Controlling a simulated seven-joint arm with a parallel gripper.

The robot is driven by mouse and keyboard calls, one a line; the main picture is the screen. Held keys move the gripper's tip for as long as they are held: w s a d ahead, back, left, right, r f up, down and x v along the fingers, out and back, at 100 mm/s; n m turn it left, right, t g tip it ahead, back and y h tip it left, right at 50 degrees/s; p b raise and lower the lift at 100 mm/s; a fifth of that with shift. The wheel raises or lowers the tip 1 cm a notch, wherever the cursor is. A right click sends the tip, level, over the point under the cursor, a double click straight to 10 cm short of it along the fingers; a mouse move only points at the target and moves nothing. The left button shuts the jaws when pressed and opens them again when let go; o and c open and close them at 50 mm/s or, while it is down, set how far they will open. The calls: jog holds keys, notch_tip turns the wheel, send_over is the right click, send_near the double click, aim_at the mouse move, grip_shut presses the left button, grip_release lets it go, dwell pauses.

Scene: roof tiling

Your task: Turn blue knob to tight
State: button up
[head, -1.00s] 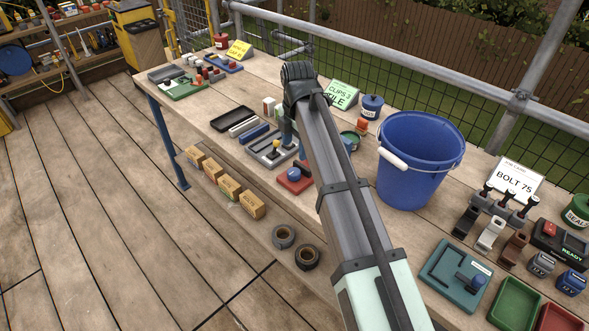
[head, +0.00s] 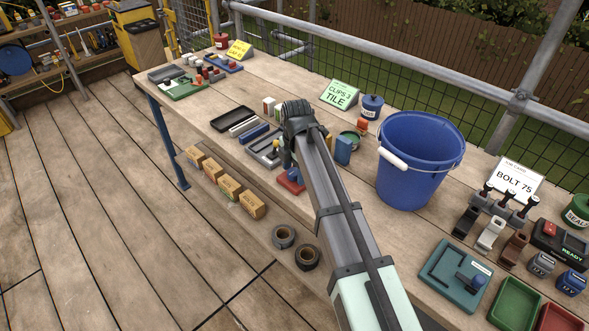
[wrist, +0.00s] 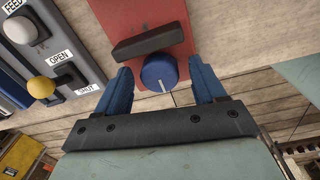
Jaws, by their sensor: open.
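The blue knob (wrist: 160,72) is round with a white pointer line and sits on a red base plate (wrist: 108,13) beside a dark bar (wrist: 148,42). In the wrist view my gripper (wrist: 163,80) is open, with one blue finger on each side of the knob. Gaps show between the knob and both fingers. In the head view the knob (head: 293,175) is partly hidden by my arm, and the red base (head: 287,186) shows below it. I cannot read any tight marking.
A grey panel (wrist: 58,33) with white and yellow knobs and OPEN and SHUT labels lies beside the red base. A blue bucket (head: 412,165) stands to the right on the bench. A green CLIPS 3 TILE card (head: 340,94) stands behind my arm.

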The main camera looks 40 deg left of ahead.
aim_at(295, 173)
jog(key=shift+c, duration=0.5)
jog(key=c, duration=1)
jog(key=shift+o, duration=0.2)
jog(key=shift+m, duration=0.8)
jog(key=o, duration=1.1)
jog(key=shift+c, duration=0.2)
notch_tip(295, 173, up, 14)
jog(key=shift+d, duration=0.25)
